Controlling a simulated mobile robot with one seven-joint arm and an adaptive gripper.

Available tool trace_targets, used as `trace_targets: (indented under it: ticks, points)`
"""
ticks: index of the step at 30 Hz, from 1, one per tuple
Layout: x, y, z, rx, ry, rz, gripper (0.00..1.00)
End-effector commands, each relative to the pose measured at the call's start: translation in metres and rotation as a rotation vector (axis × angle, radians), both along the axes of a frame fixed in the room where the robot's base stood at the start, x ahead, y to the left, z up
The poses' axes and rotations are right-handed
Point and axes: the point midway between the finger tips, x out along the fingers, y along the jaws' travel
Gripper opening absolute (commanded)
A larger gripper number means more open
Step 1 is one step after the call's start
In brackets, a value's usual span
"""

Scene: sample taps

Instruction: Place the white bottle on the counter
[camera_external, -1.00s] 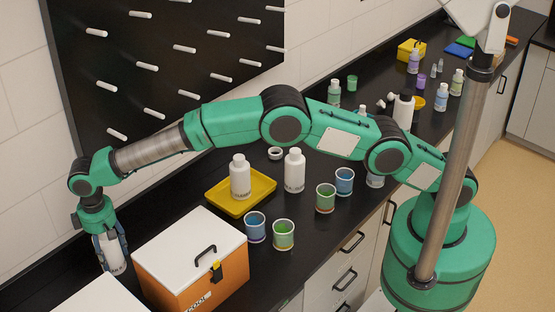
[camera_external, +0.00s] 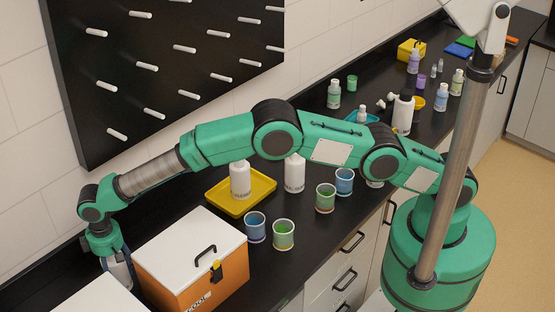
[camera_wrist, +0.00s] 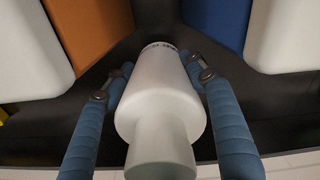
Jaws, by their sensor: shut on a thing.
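My gripper (camera_wrist: 159,90) is shut on a white bottle (camera_wrist: 160,105), with one blue finger on each side of it in the wrist view. The bottle's neck points toward the wrist camera. In the external view my gripper (camera_external: 117,262) is low, left of the orange cooler, and the white bottle (camera_external: 118,272) shows only partly between its fingers and the cooler. The black counter (camera_wrist: 122,60) lies beneath the bottle; I cannot tell whether the bottle's base touches it.
An orange cooler (camera_external: 185,275) with a white lid stands close right of my gripper. Another white-lidded box (camera_external: 95,300) is in front. A yellow tray (camera_external: 240,205) holds a white bottle (camera_external: 241,182), with another white bottle (camera_external: 295,175) beside it. Several cups stand nearby. A pegboard (camera_external: 165,60) is behind.

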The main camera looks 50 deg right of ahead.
Motion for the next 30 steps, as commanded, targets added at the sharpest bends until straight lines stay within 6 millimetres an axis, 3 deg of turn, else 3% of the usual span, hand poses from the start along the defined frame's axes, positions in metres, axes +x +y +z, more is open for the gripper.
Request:
trace_targets:
  ticks: [9, 25, 26, 28, 30]
  points:
    - [0.0, 0.0, -0.031, 0.0, 0.0, 0.0, 0.16]
    - [0.0, 0.0, -0.039, 0.001, -0.001, 0.0, 0.16]
    - [0.0, 0.0, -0.039, -0.001, 0.001, 0.0, 0.62]
    - [0.0, 0.0, -0.039, -0.001, 0.001, 0.0, 0.75]
    - [0.0, 0.0, -0.039, -0.001, 0.001, 0.0, 0.75]
